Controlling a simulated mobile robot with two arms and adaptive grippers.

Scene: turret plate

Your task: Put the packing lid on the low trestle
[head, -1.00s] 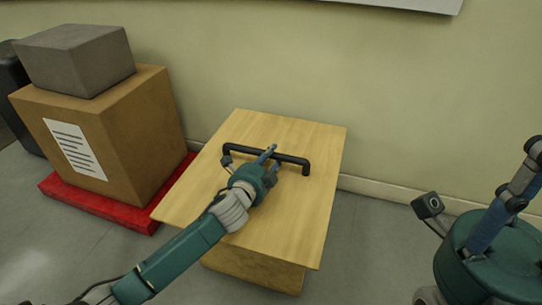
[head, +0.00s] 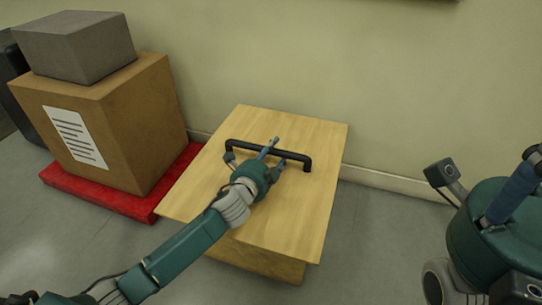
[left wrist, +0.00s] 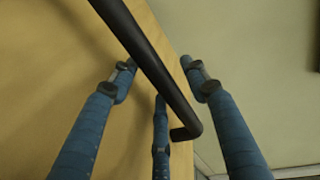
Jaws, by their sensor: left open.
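The packing lid (head: 295,215) looks like a flat pale wooden board with a long black bar handle (head: 296,157). It lies on a wooden box-like base (head: 255,258), mostly hidden beneath it. My left gripper (head: 276,152) is open at the middle of the handle, its blue fingers reaching across the bar. In the left wrist view the black handle (left wrist: 150,62) runs diagonally between the spread fingers (left wrist: 158,78); I cannot tell whether any finger touches it. I cannot identify a separate low trestle.
A cardboard box (head: 130,130) with a grey block (head: 75,45) on top stands on a red low platform (head: 110,198) at the left. A wall (head: 400,80) runs close behind the lid. Grey floor (head: 370,235) is clear right of the lid.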

